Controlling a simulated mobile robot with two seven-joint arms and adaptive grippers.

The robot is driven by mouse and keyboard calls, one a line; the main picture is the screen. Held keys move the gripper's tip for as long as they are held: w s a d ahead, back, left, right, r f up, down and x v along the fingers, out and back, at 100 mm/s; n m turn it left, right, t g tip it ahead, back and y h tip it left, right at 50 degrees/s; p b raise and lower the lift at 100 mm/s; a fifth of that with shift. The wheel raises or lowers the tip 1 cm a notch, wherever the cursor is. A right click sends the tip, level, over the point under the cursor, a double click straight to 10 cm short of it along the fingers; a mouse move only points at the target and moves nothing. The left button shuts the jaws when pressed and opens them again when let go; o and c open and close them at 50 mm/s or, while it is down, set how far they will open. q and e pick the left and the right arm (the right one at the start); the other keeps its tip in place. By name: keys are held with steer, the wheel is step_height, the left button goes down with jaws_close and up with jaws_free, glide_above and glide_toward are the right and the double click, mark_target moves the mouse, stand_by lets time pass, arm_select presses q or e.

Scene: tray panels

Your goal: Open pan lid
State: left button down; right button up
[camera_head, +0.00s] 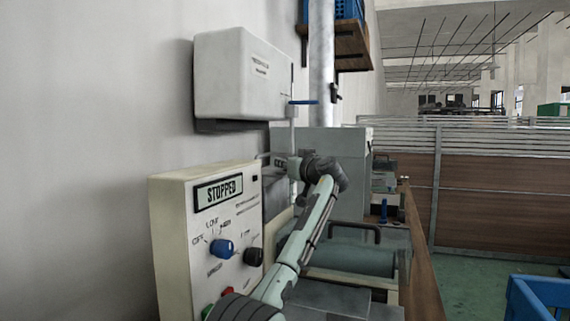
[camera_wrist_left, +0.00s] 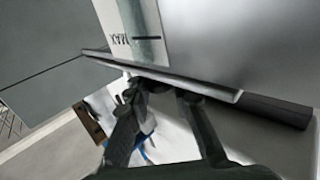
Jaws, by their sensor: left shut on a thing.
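My left arm rises from the bottom of the head view, and its gripper (camera_head: 277,161) points left beside a pale control box (camera_head: 170,240). In the left wrist view the gripper (camera_wrist_left: 155,88) has its fingertips at a long grey bar (camera_wrist_left: 205,85) and is shut on it. The bar runs along a pale panel (camera_wrist_left: 140,25) marked "MAX". I cannot tell for sure which part is the pan lid. A grey-green flat-topped part with a dark handle (camera_head: 356,228) lies right of the arm. My right gripper is in neither view.
A white wall box (camera_head: 235,75) hangs above. A grey cabinet (camera_head: 335,150) stands behind the gripper. A blue crate (camera_head: 540,295) is at lower right.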

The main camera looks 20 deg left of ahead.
arm_select(q)
steer(key=c, duration=1.3)
jaws_free()
steer(key=v, duration=1.2)
